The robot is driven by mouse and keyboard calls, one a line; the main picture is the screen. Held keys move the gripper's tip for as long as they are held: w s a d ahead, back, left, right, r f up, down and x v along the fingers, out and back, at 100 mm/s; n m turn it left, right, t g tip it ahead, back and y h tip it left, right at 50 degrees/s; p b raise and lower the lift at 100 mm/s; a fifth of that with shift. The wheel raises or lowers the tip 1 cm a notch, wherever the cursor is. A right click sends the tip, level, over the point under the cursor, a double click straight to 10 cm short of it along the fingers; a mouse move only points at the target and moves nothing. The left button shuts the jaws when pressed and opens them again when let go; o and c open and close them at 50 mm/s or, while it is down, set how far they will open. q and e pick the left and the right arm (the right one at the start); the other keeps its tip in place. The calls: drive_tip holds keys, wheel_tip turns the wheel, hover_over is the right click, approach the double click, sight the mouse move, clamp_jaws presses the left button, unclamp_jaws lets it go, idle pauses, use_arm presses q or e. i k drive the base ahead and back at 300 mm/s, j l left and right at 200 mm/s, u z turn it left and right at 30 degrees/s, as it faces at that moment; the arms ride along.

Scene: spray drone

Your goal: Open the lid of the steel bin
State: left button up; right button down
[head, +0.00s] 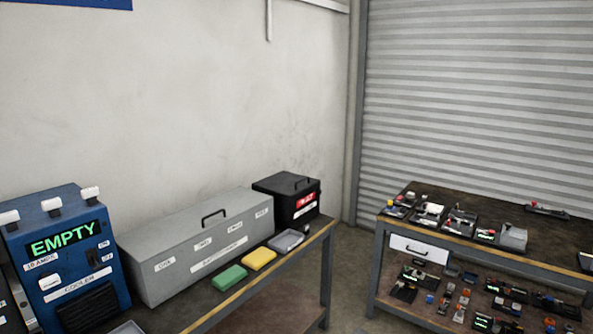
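A long grey metal box (200,249), which looks like the steel bin, stands on the left workbench against the wall. Its flat lid (190,227) is shut and has a black handle (213,216) on top. Small white labels run along its front, too small to read surely. A smaller black box (290,201) with a black handle and a red label stands beyond it, also shut. Neither of my grippers shows in the head view.
A blue cooler unit (66,255) reading "EMPTY" stands left of the grey box. A green block (229,278), a yellow block (259,259) and a grey tray (286,241) lie before it. A second bench (480,252) at right holds several small parts.

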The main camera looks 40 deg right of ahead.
sight(284, 183)
drive_tip(key=i+l+z, duration=0.1)
drive_tip(key=z, duration=0.7)
drive_tip(key=i+z, duration=0.2)
drive_tip(key=z, duration=0.2)
drive_tip(key=i+z, duration=0.1)
drive_tip(key=z, duration=0.3)
drive_tip(key=i+j+z, duration=0.35)
drive_tip(key=i, duration=0.2)
drive_tip(key=i+j+z, duration=0.35)
drive_tip(key=i, duration=0.15)
drive_tip(key=i+j, duration=0.5)
